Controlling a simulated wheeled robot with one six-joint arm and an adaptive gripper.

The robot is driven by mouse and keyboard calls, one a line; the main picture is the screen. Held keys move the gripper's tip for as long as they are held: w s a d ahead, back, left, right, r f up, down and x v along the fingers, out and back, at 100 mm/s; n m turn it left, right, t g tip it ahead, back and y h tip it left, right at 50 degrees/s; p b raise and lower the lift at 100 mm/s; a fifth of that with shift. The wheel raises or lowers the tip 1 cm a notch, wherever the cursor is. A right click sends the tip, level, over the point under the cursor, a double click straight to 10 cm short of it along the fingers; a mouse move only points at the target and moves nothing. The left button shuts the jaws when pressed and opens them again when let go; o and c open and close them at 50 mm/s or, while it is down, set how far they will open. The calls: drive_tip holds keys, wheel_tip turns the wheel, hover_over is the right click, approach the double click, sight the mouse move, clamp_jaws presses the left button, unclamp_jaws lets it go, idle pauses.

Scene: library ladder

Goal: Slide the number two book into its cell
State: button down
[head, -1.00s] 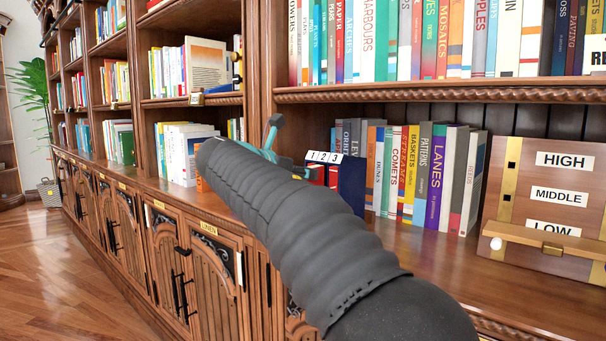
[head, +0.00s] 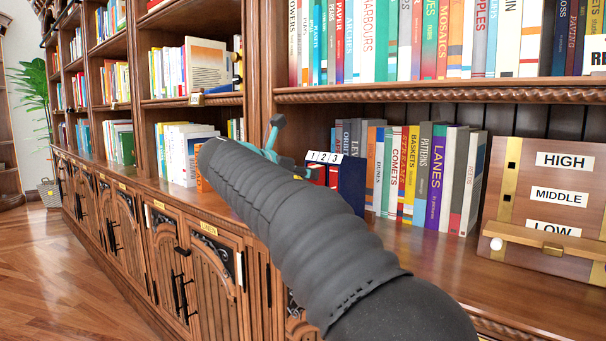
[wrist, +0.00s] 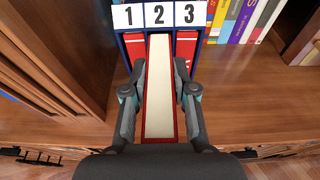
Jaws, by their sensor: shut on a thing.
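The number two book (wrist: 159,95) shows in the wrist view as a long pale page block with red cover edges. My gripper (wrist: 159,68) is shut on it, one finger on each side. The book's far end is between the dividers under the 2 label, and its near end sticks out toward my wrist. The dark blue rack (head: 351,186) has white labels 1, 2, 3 (wrist: 159,15). Red books stand in the cells under 1 (wrist: 134,48) and 3 (wrist: 186,46). In the head view my arm hides most of the held book and the fingertips.
A row of upright books (head: 425,175) stands right of the rack. A wooden board (head: 548,200) labelled HIGH, MIDDLE and LOW is farther right. A wooden upright (wrist: 75,45) is close on the rack's left. The shelf front (wrist: 255,115) right of my gripper is clear.

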sight(315, 166)
drive_tip(key=shift+r+x, duration=0.25)
drive_tip(key=shift+x, duration=0.75)
drive_tip(key=shift+r+x, duration=0.2)
drive_tip(key=shift+x, duration=0.75)
drive_tip(key=c, duration=0.8)
unclamp_jaws()
drive_tip(key=shift+w+d, duration=0.15)
drive_tip(key=shift+d, duration=0.05)
drive_tip(key=shift+c, duration=0.2)
drive_tip(key=shift+a, duration=0.1)
drive_tip(key=v, duration=1.2)
